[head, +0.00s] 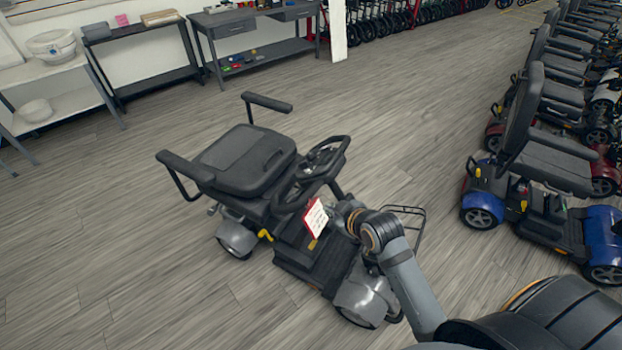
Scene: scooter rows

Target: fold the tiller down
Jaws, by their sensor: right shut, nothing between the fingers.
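A grey mobility scooter stands in the middle of the head view, with its black seat (245,160) folded flat. Its tiller carries a black loop handlebar (318,172) close to the seat's front edge and appears tilted towards the seat. A red-edged white tag (315,214) hangs at the tiller. My right gripper (336,213) is beside the tiller and tag, shut with nothing in it. My wrist partly hides the fingers and the lower tiller column, so I cannot tell whether they touch. My left gripper is out of view.
A wire front basket (408,212) lies just right of my right wrist. A row of scooters, the nearest blue (540,225), lines the right side. A workbench (250,18) and shelves stand along the back wall. The wooden floor on the left is clear.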

